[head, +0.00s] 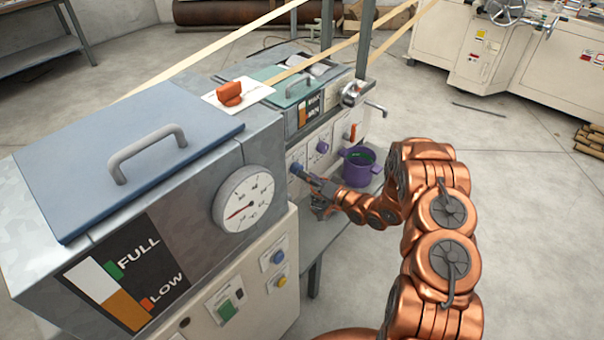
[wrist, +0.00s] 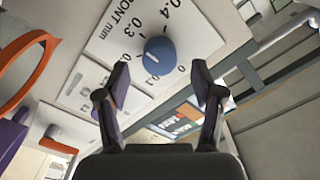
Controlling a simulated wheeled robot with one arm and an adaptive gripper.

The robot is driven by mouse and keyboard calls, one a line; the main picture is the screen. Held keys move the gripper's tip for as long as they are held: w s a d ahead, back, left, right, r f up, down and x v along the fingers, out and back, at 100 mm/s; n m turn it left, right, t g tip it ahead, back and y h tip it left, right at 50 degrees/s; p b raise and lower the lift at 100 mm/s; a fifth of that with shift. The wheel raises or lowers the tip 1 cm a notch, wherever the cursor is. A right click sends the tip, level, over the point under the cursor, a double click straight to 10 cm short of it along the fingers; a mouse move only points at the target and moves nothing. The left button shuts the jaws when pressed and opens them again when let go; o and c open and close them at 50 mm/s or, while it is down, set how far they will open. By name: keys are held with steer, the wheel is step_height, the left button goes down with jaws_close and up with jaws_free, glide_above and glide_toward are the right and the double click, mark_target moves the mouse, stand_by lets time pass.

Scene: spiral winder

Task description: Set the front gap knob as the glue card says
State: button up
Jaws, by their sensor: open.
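The front gap knob is a round blue knob (wrist: 161,55) on a white scale plate (wrist: 95,85) marked "FRONT mm" in the wrist view. The numbers 0, 0.1, 0.3 and 0.4 show around it. The knob also shows in the head view (head: 297,168). My gripper (wrist: 162,80) is open, its fingertips apart on either side below the knob, not closed on it. In the head view my gripper (head: 318,196) is close to the panel. I cannot make out readable glue card text.
A purple pot (head: 359,170) stands just right of my gripper. A purple knob (head: 322,147) and an orange lever (head: 351,131) are farther along the panel. A white card (head: 252,92) with an orange piece on it lies on the machine top. A dial gauge (head: 242,200) is nearer.

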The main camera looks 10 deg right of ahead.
steer(key=v, duration=0.8)
steer(key=shift+s, duration=0.2)
steer(key=shift+d, duration=0.1)
steer(key=shift+w, duration=0.1)
